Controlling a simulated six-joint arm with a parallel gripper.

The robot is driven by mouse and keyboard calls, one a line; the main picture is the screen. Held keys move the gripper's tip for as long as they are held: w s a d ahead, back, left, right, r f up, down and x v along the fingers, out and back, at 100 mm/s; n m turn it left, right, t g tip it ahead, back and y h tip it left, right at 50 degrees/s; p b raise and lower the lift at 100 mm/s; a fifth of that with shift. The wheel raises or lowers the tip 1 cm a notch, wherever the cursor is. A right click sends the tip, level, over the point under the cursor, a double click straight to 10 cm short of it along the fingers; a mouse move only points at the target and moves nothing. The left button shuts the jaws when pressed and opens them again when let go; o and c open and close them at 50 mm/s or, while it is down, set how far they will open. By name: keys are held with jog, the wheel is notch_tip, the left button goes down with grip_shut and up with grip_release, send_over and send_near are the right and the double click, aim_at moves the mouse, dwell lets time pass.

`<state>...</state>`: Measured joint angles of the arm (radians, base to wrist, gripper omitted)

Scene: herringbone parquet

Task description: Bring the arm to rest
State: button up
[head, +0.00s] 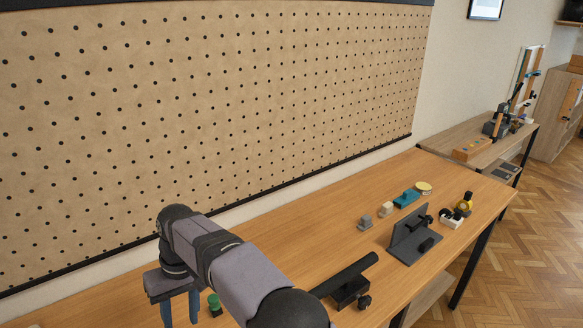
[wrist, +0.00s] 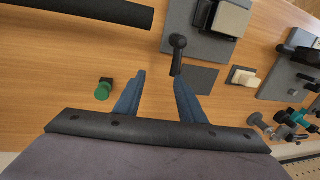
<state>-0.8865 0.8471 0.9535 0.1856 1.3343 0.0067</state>
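My gripper (head: 180,312) is at the lower left in the head view, above the wooden table and pointing down. In the wrist view its two blue fingers (wrist: 159,77) are spread apart with nothing between the tips. The gripper is open and empty. My arm runs from the lower middle of the head view up to an elbow and down to the gripper. A green knob-like piece (head: 215,304) stands on the table just right of the fingers in the head view. It also shows left of the fingers in the wrist view (wrist: 104,89).
A long black bar (head: 345,275) and a grey plate with an upright bracket (head: 413,246) stand on the table (head: 320,222). A pegboard (head: 230,80) rises behind.

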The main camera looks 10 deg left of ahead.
jog(key=w+d+r+m+t+p, duration=0.1)
jog(key=w+d+r+m+p, duration=0.15)
jog(key=d, duration=1.05)
jog(key=w+d+r+m+p, duration=0.2)
jog(key=w+d+r+m, duration=0.1)
jog(key=d, duration=0.9)
jog(key=s+d+m+h+p, duration=0.1)
jog(key=s+d+m+p, duration=0.1)
jog(key=s+d, duration=0.65)
jog(key=s+d+m+p, duration=0.25)
jog(key=s+d, duration=0.35)
jog(key=d, duration=0.6)
notch_tip(320, 180, down, 6)
jog(key=b, duration=0.5)
jog(key=shift+s+d+r, duration=0.1)
jog(key=shift+s+r, duration=0.05)
jog(key=shift+r, duration=0.05)
